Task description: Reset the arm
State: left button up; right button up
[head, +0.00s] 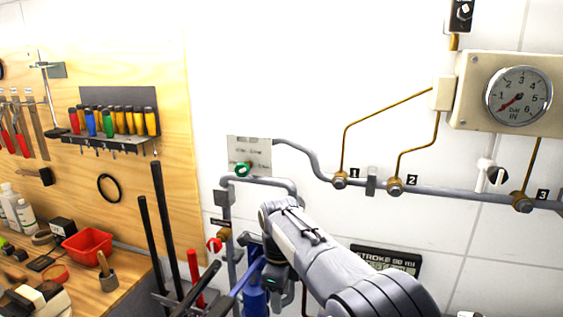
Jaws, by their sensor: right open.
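My right arm (335,262) comes in from the lower right and reaches up and left in front of the white wall. Its wrist bends down near the middle of the picture. My right gripper (273,284) is open below the wrist, close to a blue cylinder (254,297); I cannot tell whether they touch. The fingertips are small and partly hidden. My left arm and left gripper are not in view.
Grey pipes with brass fittings (340,180) run along the wall below a pressure gauge (518,95). A red-knobbed valve (214,244) and dark upright bars (163,220) stand left of the wrist. A workbench with a red bin (88,245) is at the lower left.

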jog(key=s+d+r+n+t+y+b, duration=0.1)
jog(key=s+d+r+n+y, duration=0.1)
jog(key=s+d+n, duration=0.5)
jog(key=s+d+r+n+y+b, duration=0.1)
jog(key=s+d+r+y, duration=0.2)
jog(key=d, duration=0.7)
pick_arm(q)
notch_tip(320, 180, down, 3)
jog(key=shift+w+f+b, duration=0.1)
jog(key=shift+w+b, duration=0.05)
jog(key=shift+b, duration=0.4)
pick_arm(e)
jog(key=s+d+f+n+t, duration=0.1)
jog(key=s+f+n, duration=0.1)
jog(key=s+n, duration=0.2)
jog(key=s+d+f+n+t, duration=0.1)
jog(key=s+f+n+t, duration=0.1)
jog(key=s, duration=0.7)
jog(key=s+d+f+n+t+h, duration=0.1)
jog(key=s+f+n, duration=0.2)
jog(key=s+n, duration=0.3)
jog(key=shift+s+d+f+t, duration=0.35)
jog(key=shift+f+t, duration=0.05)
